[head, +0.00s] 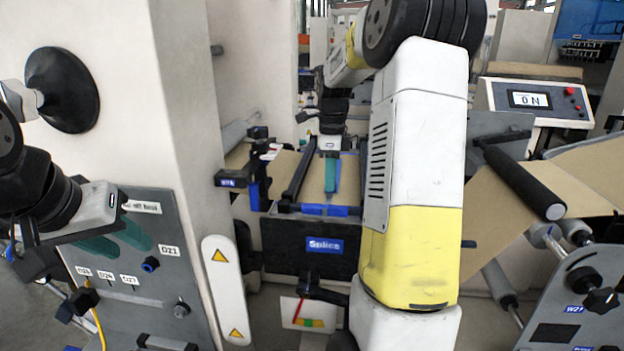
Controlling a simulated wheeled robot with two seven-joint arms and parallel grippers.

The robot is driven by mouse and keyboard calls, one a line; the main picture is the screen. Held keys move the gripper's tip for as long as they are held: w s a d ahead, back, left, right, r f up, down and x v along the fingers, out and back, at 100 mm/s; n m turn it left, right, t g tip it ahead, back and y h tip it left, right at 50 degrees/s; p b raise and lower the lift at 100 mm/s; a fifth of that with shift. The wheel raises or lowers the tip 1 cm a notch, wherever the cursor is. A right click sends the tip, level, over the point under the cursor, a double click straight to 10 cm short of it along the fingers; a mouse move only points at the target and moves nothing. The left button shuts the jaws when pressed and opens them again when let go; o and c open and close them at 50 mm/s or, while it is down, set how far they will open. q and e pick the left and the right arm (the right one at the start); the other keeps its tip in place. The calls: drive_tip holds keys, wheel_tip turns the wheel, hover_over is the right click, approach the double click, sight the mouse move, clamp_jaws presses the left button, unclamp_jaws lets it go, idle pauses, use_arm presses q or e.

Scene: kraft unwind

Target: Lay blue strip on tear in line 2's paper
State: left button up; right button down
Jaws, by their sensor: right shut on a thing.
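My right gripper (331,190) reaches over the splice table from behind, its teal fingers pointing down at the brown paper (313,180). It is shut, with a blue strip (312,209) at its fingertips, crossing the near end of the paper. I cannot tell whether the strip touches the paper. No tear is discernible; the fingers and strip cover part of the paper. My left gripper (114,241) is at the left, in front of the grey panel, its teal fingers apart and empty.
A dark board labelled "Splice" (324,245) hangs below the table's front edge. A grey panel (160,285) with labels and knobs stands at left. My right arm blocks the middle. A black roller (520,180) with brown paper and a display box (535,100) are at right.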

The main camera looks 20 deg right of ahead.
drive_tip(key=shift+f, duration=0.25)
idle(0.6)
drive_tip(key=c, duration=1.3)
unclamp_jaws()
drive_tip(key=shift+c, duration=0.2)
drive_tip(key=shift+r, duration=0.15)
wheel_tip(320, 180, up, 6)
drive_tip(key=shift+r, duration=0.1)
drive_tip(key=shift+s+r, duration=0.1)
drive_tip(key=shift+r, duration=0.65)
drive_tip(key=s+a+n+t, duration=0.2)
drive_tip(key=s+a+n, duration=0.2)
drive_tip(key=s+n, duration=0.4)
drive_tip(key=s+a+n+t+y, duration=0.1)
drive_tip(key=s+a+n+t, duration=0.1)
drive_tip(key=s+a+n, duration=0.2)
drive_tip(key=s+a+n+t+y, duration=0.1)
drive_tip(key=s+a+n, duration=0.4)
drive_tip(key=s+n, duration=0.6)
drive_tip(key=shift+s+f+n+t, duration=0.3)
drive_tip(key=shift+n+t, duration=0.1)
drive_tip(key=shift+t, duration=0.2)
